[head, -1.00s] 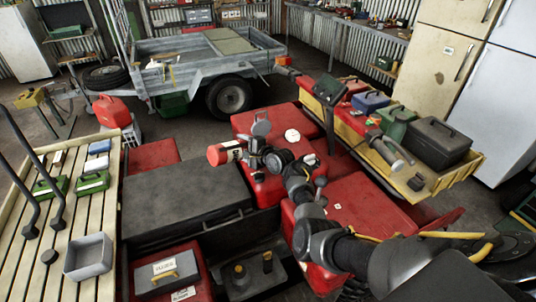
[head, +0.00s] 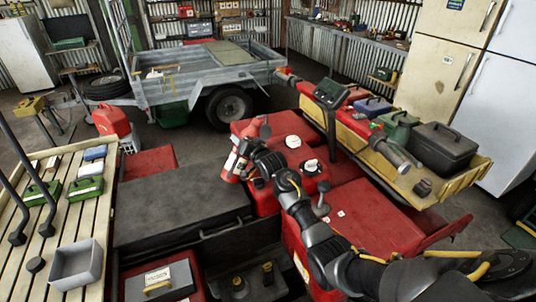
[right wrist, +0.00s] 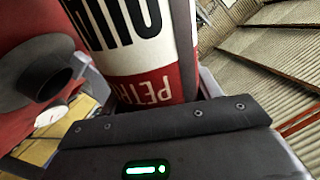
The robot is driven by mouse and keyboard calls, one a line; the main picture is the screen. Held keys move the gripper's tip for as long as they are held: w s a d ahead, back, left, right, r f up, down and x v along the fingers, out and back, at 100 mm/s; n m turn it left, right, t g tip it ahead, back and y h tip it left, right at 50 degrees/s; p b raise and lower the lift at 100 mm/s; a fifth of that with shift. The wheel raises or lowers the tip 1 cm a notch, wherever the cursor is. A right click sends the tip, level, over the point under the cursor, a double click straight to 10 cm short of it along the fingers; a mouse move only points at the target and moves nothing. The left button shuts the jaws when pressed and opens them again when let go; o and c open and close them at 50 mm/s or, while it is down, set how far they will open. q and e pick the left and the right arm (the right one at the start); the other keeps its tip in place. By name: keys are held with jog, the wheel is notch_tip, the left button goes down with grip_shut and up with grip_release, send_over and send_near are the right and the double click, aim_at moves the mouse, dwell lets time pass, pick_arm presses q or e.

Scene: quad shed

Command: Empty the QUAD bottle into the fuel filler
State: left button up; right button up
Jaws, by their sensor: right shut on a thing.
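The QUAD bottle (head: 232,166), red and white, is held tilted above the quad's red bodywork (head: 260,197). In the right wrist view the bottle (right wrist: 140,45) fills the middle, with its black and "PETR" lettering turned over. My right gripper (head: 247,152) is shut on the bottle. A black round fitting with a white label (head: 312,167) sits on the red body right of the gripper. A dark short tube on red (right wrist: 45,72) shows left of the bottle in the wrist view; I cannot tell if it is the filler. The bottle's mouth is not clear. My left gripper is out of view.
A slatted bench (head: 75,222) with green boxes and a grey tray (head: 78,262) stands at the left. A black seat (head: 180,200) lies left of the bottle. A yellow rack (head: 465,172) with cases is at the right. A grey trailer (head: 190,75) stands behind.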

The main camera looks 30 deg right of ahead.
aim_at(246, 136)
jog(key=shift+n, duration=0.8)
jog(key=r, duration=0.1)
jog(key=r+p, duration=0.1)
jog(key=r, duration=0.1)
jog(key=r+p, duration=0.1)
jog(key=shift+s+a+r, duration=0.1)
jog(key=shift+a+r, duration=0.15)
jog(key=shift+r, duration=0.15)
jog(key=shift+f+n+t+h+b, duration=0.3)
jog(key=shift+f+n+t+b, duration=0.1)
jog(key=shift+n, duration=0.2)
jog(key=shift+r+n+t+b, duration=0.1)
jog(key=shift+n+t+b, duration=0.25)
jog(key=shift+n, duration=0.65)
jog(key=shift+d+n+b, duration=0.1)
jog(key=shift+n+b, duration=0.2)
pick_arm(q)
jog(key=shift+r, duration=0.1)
pick_arm(e)
jog(key=shift+n, duration=0.7)
